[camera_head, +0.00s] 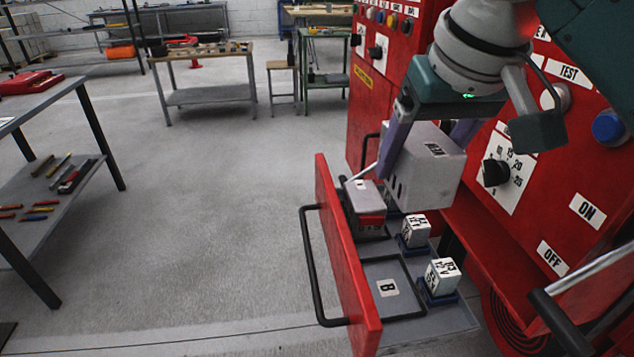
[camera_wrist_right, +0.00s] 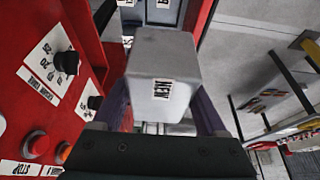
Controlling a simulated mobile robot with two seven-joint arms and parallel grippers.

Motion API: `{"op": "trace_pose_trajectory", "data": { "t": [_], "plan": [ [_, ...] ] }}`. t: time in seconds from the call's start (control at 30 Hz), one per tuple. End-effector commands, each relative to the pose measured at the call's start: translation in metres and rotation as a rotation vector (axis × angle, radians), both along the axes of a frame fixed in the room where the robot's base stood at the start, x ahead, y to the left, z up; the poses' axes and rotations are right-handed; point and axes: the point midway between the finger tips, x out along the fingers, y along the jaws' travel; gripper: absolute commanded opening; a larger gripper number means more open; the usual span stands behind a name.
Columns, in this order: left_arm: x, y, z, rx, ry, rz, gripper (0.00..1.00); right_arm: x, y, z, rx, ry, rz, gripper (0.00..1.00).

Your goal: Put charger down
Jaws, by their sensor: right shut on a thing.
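The charger appears to be the light grey box (camera_head: 425,168) with a "NEW" label, and it also fills the middle of the right wrist view (camera_wrist_right: 165,75). My right gripper (camera_head: 428,140) is shut on it, with purple fingers on opposite sides. The box is over the far part of the open red drawer (camera_head: 340,250). I cannot tell whether its underside touches anything. A smaller grey and red block (camera_head: 365,203) sits in the drawer beside it. A marked bay "B" (camera_head: 388,287) nearer me is empty. My left gripper is not in view.
Two small white labelled cubes on blue bases, one farther (camera_head: 416,230) and one nearer (camera_head: 442,275), stand along the drawer's right side. The red panel (camera_head: 560,200) with knobs and buttons rises close on the right. Floor left of the drawer is clear.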

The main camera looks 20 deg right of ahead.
Motion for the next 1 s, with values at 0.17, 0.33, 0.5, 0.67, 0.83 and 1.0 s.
{"op": "trace_pose_trajectory", "data": {
  "t": [0.17,0.33,0.5,0.67,0.83,1.0],
  "plan": [
    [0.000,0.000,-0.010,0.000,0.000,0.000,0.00,-0.002,0.000,-0.045,0.000,0.007,-0.001,0.00],
    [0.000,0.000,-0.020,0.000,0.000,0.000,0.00,-0.002,0.000,-0.095,0.000,0.007,-0.001,0.00],
    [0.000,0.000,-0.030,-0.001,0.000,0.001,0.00,-0.001,0.000,-0.136,-0.001,0.003,0.000,0.00],
    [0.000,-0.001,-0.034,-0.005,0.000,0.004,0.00,0.000,0.000,-0.154,0.000,0.000,0.000,0.00],
    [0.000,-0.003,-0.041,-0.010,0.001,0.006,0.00,-0.001,0.000,-0.174,0.000,0.002,0.000,0.00],
    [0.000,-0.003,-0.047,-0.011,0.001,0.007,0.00,0.000,0.000,-0.194,-0.001,0.000,0.001,0.00]
  ]
}}
